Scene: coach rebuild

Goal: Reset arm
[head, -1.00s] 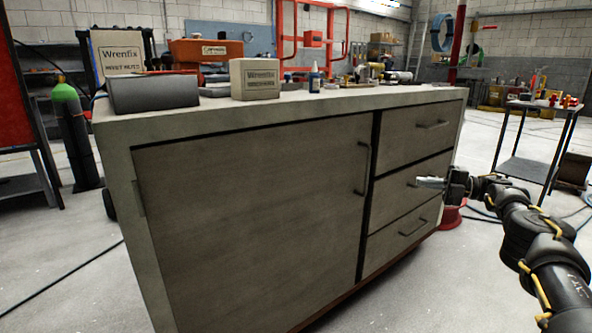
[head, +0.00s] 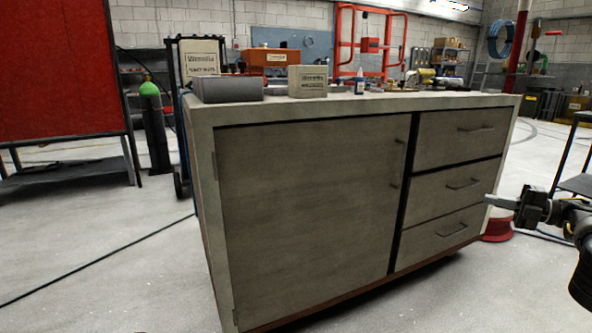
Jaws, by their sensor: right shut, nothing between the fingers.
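My right gripper (head: 503,201) reaches in from the right edge in the head view. Its fingers are shut with nothing between them. It appears in front of the right end of the grey workbench cabinet (head: 310,205), near the bottom drawers; I cannot tell whether it touches. The cabinet's large door and its drawers (head: 462,155) look closed. My left gripper is not in view.
A red panel (head: 64,70) and a green-topped gas cylinder (head: 154,128) stand left. Open floor lies in front, with a cable.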

